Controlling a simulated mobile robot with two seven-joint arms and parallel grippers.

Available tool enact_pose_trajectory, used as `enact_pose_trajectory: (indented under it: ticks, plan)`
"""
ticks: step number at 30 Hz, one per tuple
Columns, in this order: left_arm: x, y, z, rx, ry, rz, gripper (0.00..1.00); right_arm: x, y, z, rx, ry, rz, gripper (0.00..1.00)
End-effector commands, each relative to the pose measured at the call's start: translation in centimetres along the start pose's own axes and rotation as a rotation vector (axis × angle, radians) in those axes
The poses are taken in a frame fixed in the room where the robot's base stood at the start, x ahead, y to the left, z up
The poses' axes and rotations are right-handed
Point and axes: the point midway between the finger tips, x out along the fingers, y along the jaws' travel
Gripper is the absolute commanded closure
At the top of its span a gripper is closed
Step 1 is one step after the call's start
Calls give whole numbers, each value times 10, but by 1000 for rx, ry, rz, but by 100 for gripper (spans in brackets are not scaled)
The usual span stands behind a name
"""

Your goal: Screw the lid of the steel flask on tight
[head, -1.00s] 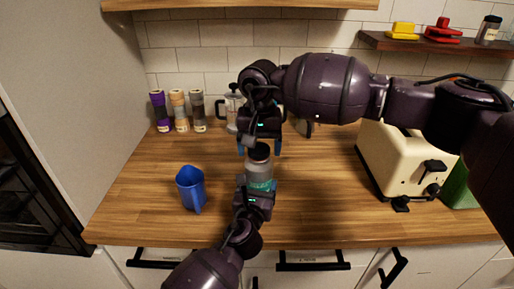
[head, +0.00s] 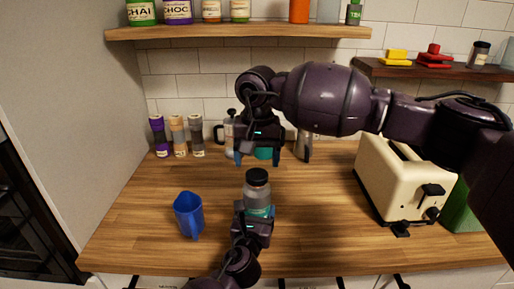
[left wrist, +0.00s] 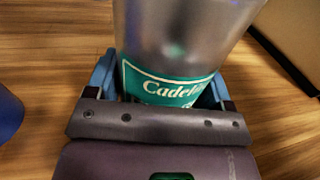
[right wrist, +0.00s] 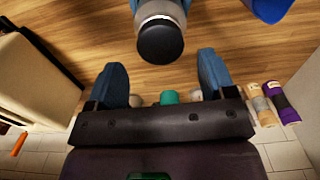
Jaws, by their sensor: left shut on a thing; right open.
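The steel flask (head: 257,196) stands roughly upright with a teal label and its black lid (head: 257,175) on top. How tight the lid is cannot be told. My left gripper (head: 252,214) is shut on the flask body; the left wrist view shows its fingers on both sides of the teal label (left wrist: 165,88). My right gripper (head: 258,160) is open and empty, above and behind the lid in the head view. In the right wrist view the lid (right wrist: 160,41) lies beyond the open fingertips, apart from them.
A blue cup (head: 188,214) stands left of the flask on the wooden counter (head: 130,225). A cream toaster (head: 395,180) stands at the right. A French press (head: 230,130) and several labelled containers (head: 178,136) are at the back. A shelf (head: 240,32) runs above.

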Motion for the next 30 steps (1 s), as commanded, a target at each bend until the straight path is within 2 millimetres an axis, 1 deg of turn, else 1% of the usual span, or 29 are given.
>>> enact_pose_trajectory:
  ticks: [1,3,6,10,15,24,26,30]
  plan:
    - [0,1,0,1,1,1,91,9,0,0,0,-4,1,23]
    - [0,1,0,1,1,1,91,19,0,0,0,-3,0,23]
    - [0,1,-1,1,1,2,91,31,-1,1,-1,-3,-1,23]
    - [0,1,-1,2,1,2,91,43,0,0,-1,-1,0,23]
    - [0,1,-1,2,2,2,91,51,0,0,0,-1,-1,23]
    - [0,1,-1,2,2,2,91,52,0,0,0,0,-1,23]
    - [0,1,-1,2,2,3,91,52,0,0,0,0,-1,33]
    - [0,1,-1,2,2,3,91,52,0,0,0,0,-1,54]
